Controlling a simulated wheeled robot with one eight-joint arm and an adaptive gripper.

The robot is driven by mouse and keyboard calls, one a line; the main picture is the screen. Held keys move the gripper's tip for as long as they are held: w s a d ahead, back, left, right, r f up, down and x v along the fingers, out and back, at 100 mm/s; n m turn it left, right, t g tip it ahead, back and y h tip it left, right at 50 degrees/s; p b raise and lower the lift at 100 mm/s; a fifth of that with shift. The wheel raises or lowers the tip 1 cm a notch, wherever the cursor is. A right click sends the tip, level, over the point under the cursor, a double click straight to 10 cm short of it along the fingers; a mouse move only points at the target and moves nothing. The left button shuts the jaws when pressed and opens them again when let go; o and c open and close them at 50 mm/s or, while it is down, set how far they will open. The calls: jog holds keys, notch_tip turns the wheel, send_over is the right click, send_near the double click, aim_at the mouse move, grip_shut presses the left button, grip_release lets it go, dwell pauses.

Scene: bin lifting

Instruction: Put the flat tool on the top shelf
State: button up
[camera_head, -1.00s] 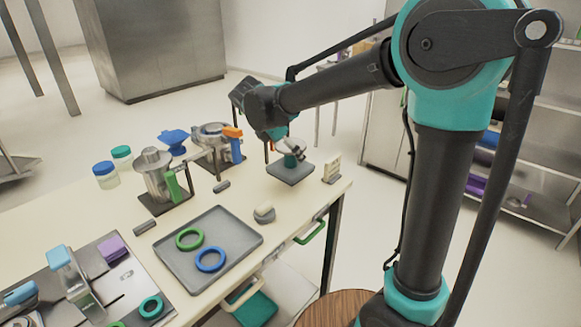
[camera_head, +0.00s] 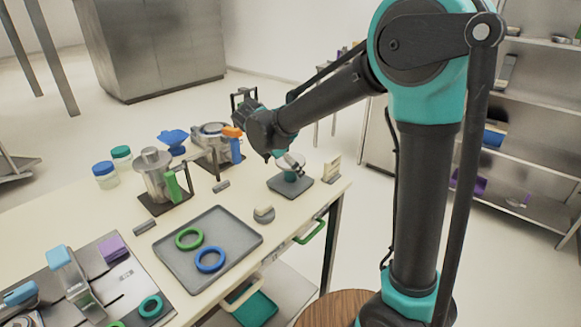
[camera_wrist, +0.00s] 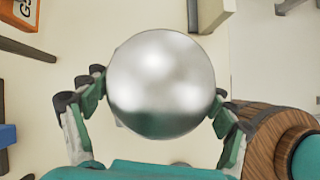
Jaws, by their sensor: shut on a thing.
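My gripper (camera_head: 290,162) is low over the right end of the table. In the wrist view my gripper (camera_wrist: 162,110) has its jointed fingers closed on both sides of a shiny silver round part (camera_wrist: 160,80), which I take for the flat tool. In the head view a dark grey square plate (camera_head: 280,187) lies just under the gripper. I cannot tell whether it is part of the held tool or touches the table. The metal shelf unit stands at the right, its upper board (camera_head: 545,42) partly in view; its top is cut off.
A grey tray (camera_head: 178,263) holds a green ring (camera_head: 189,238) and a blue ring (camera_head: 210,260). A small cream block (camera_head: 332,168) and a round grey piece (camera_head: 264,214) are near the gripper. Jars and machines stand farther left. Open floor separates table and shelves.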

jog(key=o, duration=1.8)
